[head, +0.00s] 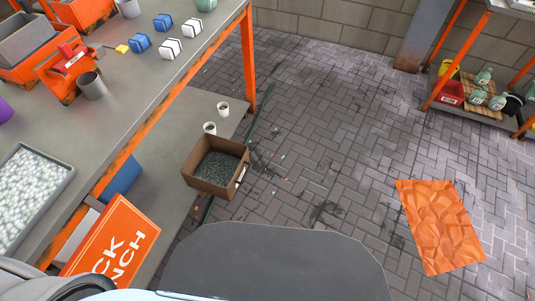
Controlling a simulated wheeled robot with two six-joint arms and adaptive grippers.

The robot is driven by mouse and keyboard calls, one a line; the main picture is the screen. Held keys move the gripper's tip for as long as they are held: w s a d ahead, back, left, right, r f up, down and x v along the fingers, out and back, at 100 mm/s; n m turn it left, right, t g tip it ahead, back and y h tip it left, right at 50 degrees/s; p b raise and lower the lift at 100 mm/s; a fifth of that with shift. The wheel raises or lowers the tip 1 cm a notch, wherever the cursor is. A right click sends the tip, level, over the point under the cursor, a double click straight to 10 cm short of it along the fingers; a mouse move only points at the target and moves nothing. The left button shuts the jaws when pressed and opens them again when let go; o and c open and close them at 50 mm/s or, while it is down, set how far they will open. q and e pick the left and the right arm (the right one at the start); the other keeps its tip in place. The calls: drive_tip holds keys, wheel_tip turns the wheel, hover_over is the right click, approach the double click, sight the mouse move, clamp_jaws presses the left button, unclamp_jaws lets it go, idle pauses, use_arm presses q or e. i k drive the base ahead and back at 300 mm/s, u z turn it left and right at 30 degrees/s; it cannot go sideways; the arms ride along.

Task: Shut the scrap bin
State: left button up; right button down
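No thing in the head view is clearly marked as a scrap bin, and I cannot tell whether one is here. An open brown cardboard box (204,180) full of dark granules stands low by the right side of the workbench; no lid shows on it. An orange box (118,238) with white lettering, partly cut off, is under the bench at the lower left. Neither my left nor my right gripper shows.
The workbench (135,85) on the left carries a tray of pale pellets (62,183), wrapped bundles (170,48) and orange equipment. Two cups (223,108) stand beneath. A crumpled orange sheet (440,225) lies on open paving (330,130). A shelf rack (445,75) holds bottles.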

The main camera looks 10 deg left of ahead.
sight(216, 166)
drive_tip(key=u, duration=0.4)
drive_tip(key=i, duration=0.9)
drive_tip(key=u, duration=0.8)
